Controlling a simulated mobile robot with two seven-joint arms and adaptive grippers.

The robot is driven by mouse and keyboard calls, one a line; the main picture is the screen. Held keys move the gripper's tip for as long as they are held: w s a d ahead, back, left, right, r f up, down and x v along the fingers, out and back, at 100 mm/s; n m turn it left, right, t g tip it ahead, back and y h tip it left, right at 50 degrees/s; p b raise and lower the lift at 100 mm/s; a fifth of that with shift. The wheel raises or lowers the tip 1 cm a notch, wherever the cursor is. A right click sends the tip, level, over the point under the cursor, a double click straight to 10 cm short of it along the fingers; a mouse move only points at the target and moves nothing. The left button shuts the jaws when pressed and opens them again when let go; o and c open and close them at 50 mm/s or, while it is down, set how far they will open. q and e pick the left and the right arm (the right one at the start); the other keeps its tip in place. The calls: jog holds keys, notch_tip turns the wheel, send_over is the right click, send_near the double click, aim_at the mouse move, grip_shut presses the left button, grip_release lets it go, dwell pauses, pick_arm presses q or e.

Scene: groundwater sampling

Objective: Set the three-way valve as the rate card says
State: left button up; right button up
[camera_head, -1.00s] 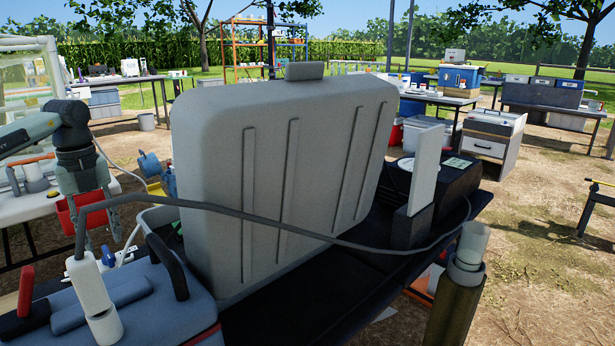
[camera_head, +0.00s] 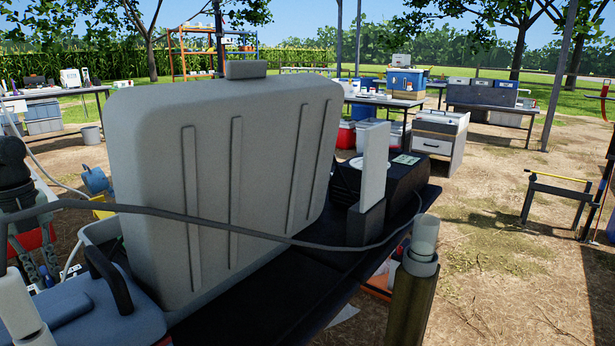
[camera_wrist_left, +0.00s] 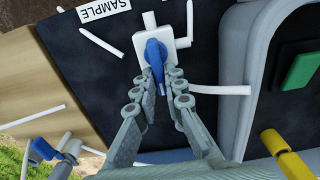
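The three-way valve (camera_wrist_left: 181,46) shows in the left wrist view as a white body with white tube stubs and a blue lever (camera_wrist_left: 155,58). The lever points down the picture, toward my gripper. A SAMPLE label (camera_wrist_left: 103,9) sits on the dark panel above left of the valve. My left gripper (camera_wrist_left: 161,82) is open, with one finger on each side of the lever's end. I cannot tell whether a finger touches it. In the head view my left gripper (camera_head: 41,272) is at the left edge, and the valve is hidden. I cannot make out a rate card. My right gripper is out of view.
A large grey case (camera_head: 215,170) fills the middle of the head view, with a dark cable (camera_head: 190,219) crossing before it. A blue-and-grey box (camera_head: 95,310) stands front left. Another blue-handled fitting (camera_wrist_left: 70,150) is at the lower left of the wrist view. Open ground lies right.

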pick_arm(q)
jog(key=shift+r+n+p, duration=0.15)
jog(key=shift+n+p, duration=0.15)
jog(key=shift+p, duration=0.05)
grip_shut()
jog(key=n+p, duration=0.2)
jog(key=shift+w+d+r+n, duration=0.15)
jog(key=shift+w+n, duration=0.15)
jog(key=shift+w+n+p, duration=0.1)
jog(key=shift+n+p, duration=0.3)
jog(key=shift+n, duration=0.3)
jog(key=shift+w+f+n, duration=0.15)
jog(key=shift+f+n, duration=0.15)
jog(key=shift+n, duration=0.3)
